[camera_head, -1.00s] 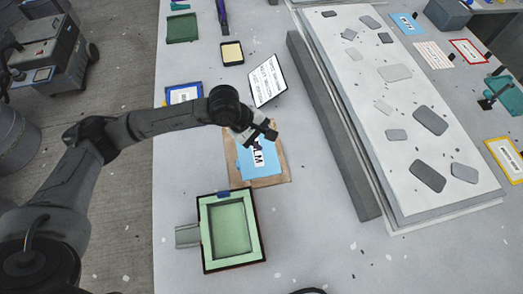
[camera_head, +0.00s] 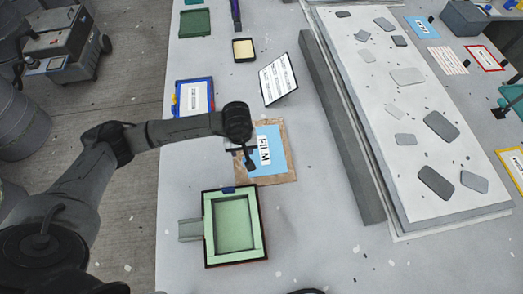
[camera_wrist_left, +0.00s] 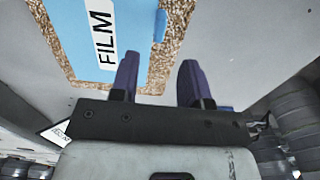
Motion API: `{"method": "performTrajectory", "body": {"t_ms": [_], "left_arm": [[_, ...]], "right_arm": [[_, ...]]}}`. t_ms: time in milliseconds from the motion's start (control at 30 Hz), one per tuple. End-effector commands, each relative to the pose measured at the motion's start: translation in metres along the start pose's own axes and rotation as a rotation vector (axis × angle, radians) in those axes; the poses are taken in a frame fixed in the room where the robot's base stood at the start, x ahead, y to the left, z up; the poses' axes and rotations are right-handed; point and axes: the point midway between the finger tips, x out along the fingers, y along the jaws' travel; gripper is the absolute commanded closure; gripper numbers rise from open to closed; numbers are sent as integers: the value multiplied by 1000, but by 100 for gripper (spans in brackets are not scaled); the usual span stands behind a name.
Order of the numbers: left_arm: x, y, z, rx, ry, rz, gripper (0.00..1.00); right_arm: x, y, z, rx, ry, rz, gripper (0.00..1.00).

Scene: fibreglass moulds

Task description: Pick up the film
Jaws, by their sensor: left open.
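The film (camera_head: 276,142) is a blue sheet with a white "FILM" label. It lies on a brown speckled board (camera_head: 288,178) in the middle of the bench. In the left wrist view the film (camera_wrist_left: 78,35) fills the upper left, on the speckled board (camera_wrist_left: 178,30), with a small blue tab at the board's edge. My left gripper (camera_head: 248,163) is over the left part of the film and board, with its fingers apart and nothing between them. Both fingers (camera_wrist_left: 158,80) show in the left wrist view near the board's edge. My right gripper is not in view.
A green mould (camera_head: 255,240) stands in front of the board. A blue-framed card (camera_head: 180,98) and a tilted white sign (camera_head: 278,80) are behind it. A long grey bar (camera_head: 345,130) and a pale slab (camera_head: 400,60) with grey pieces lie to the right.

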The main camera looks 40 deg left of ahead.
Motion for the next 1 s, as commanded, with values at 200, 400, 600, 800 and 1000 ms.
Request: {"method": "performTrajectory", "body": {"t_ms": [200,400,600,800,1000], "left_arm": [[13,0,0,0,1,0,57],[31,1,2,-1,-2,0,57],[56,2,2,-2,-1,1,57],[66,2,1,-1,1,1,57],[66,2,1,0,1,1,57]], "right_arm": [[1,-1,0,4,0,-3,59],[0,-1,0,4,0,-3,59],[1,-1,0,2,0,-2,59],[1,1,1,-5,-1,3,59],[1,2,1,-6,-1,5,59]]}}
